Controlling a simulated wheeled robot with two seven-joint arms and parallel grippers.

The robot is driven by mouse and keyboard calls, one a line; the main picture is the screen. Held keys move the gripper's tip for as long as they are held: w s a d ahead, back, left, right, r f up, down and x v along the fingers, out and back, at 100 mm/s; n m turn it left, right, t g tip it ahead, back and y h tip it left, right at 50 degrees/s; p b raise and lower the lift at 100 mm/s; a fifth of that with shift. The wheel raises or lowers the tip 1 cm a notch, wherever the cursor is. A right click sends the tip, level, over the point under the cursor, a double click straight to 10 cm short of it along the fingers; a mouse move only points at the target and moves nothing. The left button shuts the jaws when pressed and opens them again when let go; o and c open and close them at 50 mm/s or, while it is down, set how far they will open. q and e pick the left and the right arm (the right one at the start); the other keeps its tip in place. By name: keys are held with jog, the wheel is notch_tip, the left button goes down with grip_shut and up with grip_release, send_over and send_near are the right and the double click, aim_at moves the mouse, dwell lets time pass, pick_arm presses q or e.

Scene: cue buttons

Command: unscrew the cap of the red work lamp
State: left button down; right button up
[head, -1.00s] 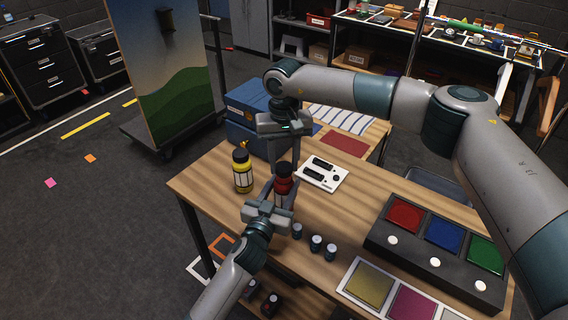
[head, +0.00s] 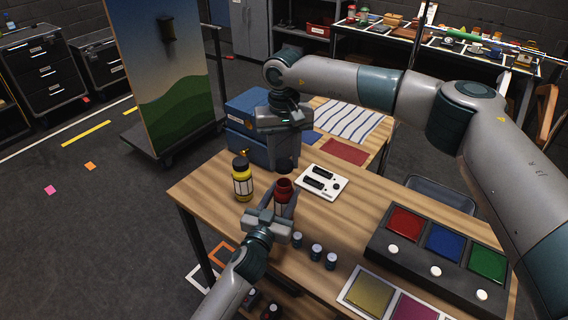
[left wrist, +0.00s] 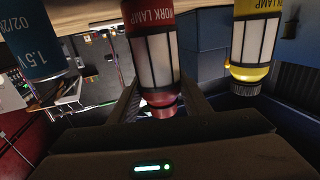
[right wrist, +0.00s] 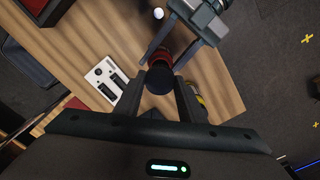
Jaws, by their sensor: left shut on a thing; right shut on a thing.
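The red work lamp (head: 283,202) stands upright near the table's left front edge; its open red top shows in the head view. My left gripper (head: 279,209) is shut on the lamp body, which also shows between its fingers in the left wrist view (left wrist: 152,50). The dark cap (head: 284,165) is just above the lamp, apart from its red rim. My right gripper (head: 286,155) points down and is shut on the cap, which also shows between its fingers in the right wrist view (right wrist: 159,80). The fingers partly hide the cap and the lamp.
A yellow work lamp (head: 242,182) stands close to the left. A white two-slot device (head: 321,182) lies to the right. Three small batteries (head: 316,251) stand in front. A button console (head: 436,250) fills the right side. A blue box (head: 247,130) is behind.

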aim_at(284, 163)
pick_arm(q)
jog(key=c, duration=0.9)
grip_release()
jog(key=shift+s, duration=0.1)
pick_arm(e)
jog(key=shift+f, duration=0.1)
pick_arm(q)
jog(key=b+v, duration=0.3)
jog(key=v, duration=0.8)
jog(key=shift+s, duration=0.35)
pick_arm(e)
notch_tip(284, 163, down, 3)
jog(key=shift+r, duration=0.1)
pick_arm(q)
jog(key=shift+a, duration=0.15)
